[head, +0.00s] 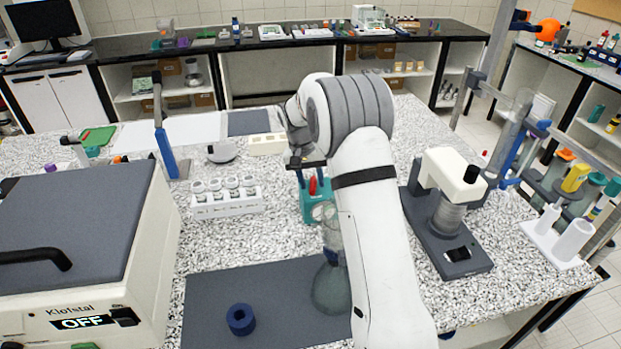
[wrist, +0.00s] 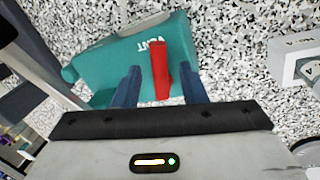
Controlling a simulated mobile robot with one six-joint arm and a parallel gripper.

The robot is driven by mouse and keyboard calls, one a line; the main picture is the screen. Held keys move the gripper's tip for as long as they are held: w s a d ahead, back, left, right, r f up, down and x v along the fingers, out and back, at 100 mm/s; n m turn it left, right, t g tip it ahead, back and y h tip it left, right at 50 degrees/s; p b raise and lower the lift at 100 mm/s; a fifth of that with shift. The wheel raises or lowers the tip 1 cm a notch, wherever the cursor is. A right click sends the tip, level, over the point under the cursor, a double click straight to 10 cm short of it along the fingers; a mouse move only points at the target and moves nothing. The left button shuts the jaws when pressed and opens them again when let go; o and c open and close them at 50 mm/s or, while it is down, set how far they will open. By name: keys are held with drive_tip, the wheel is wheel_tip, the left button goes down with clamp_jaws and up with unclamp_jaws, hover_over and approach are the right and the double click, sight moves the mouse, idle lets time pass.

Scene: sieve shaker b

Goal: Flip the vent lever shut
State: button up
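The vent lever (head: 312,186) is a red handle on a teal housing (head: 308,212) standing on the speckled bench. In the wrist view the red lever (wrist: 160,72) sits on the teal housing (wrist: 100,68), beside white lettering that reads "VENT". My gripper (head: 313,178) is above the housing and points down at it. In the wrist view its two blue fingers (wrist: 159,70) are spread, one on each side of the lever, with a gap visible on both sides. The lever's far side and pivot are hidden.
A white rack of jars (head: 226,203) stands left of the housing. A large Klofstal box (head: 75,225) fills the left. A dark mat with a blue ring (head: 240,319) lies in front.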

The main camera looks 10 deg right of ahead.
clamp_jaws()
idle(0.3)
drive_tip(key=shift+d+f+n+b, duration=0.1)
drive_tip(key=shift+d+n+b, duration=0.1)
drive_tip(key=shift+n+b, duration=0.6)
drive_tip(key=shift+s+d+n+t, duration=0.1)
drive_tip(key=shift+n+t, duration=0.2)
drive_tip(key=shift+n, duration=0.5)
unclamp_jaws()
